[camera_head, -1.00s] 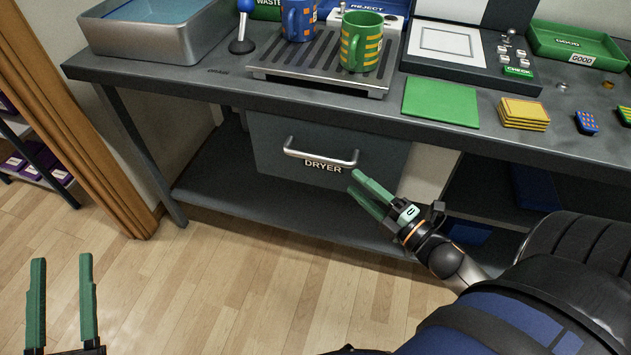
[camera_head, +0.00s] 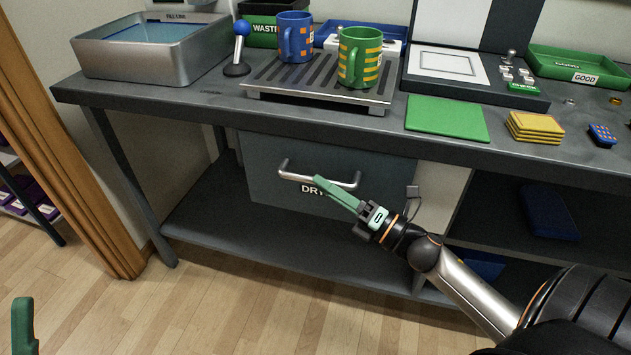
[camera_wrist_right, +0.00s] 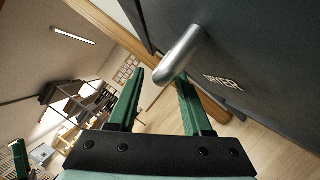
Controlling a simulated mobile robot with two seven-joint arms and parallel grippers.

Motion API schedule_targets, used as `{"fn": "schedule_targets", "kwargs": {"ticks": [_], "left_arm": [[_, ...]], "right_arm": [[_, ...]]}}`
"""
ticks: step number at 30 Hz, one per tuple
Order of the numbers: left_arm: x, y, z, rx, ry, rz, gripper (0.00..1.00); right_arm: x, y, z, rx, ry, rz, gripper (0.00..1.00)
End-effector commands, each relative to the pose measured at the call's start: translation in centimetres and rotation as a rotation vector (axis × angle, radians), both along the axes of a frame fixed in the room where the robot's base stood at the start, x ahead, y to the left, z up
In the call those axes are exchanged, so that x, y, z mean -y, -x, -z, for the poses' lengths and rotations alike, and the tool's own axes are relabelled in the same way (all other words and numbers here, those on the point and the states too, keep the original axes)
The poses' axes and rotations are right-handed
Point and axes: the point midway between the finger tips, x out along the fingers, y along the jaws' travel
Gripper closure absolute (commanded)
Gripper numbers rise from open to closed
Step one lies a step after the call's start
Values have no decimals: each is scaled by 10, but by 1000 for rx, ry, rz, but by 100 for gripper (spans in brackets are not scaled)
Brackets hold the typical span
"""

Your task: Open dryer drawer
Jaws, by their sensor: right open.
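The dryer drawer (camera_head: 268,165) is a dark grey front under the bench, and it looks closed. Its silver bar handle (camera_head: 296,177) crosses the upper part, above the partly covered DRYER label. My right gripper (camera_head: 325,187) is at the right part of the handle, its green fingers overlapping it in the head view. In the right wrist view the fingers (camera_wrist_right: 160,88) are spread, and the handle's end (camera_wrist_right: 180,55) shows between and beyond them. Contact cannot be told. Of my left gripper only one green finger (camera_head: 22,325) shows at the lower left.
On the bench (camera_head: 225,104) above stand a metal basin (camera_head: 155,62), a drip grate with a blue mug (camera_head: 295,38) and a green mug (camera_head: 360,57), a green mat (camera_head: 446,118) and yellow tiles (camera_head: 535,127). A lower shelf (camera_head: 225,215) lies under the drawer.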

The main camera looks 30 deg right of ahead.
Motion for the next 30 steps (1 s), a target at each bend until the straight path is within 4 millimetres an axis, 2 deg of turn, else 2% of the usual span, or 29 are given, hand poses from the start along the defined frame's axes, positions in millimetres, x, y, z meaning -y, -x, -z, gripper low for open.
{"fn": "schedule_targets", "kwargs": {"ticks": [3, 7, 19, 30], "left_arm": [[0, 0, 2, -2, 2, 2, 50], [0, 0, 3, -3, 2, 2, 50], [0, 0, 3, -4, 4, 3, 50], [0, 0, 3, -4, 3, 4, 50]], "right_arm": [[-6, -15, -4, 3, 2, -2, 50], [-10, -24, -6, 1, 0, -1, 50], [-11, -28, -6, -1, -1, 0, 52], [-11, -28, -6, -1, -1, 0, 93]]}}
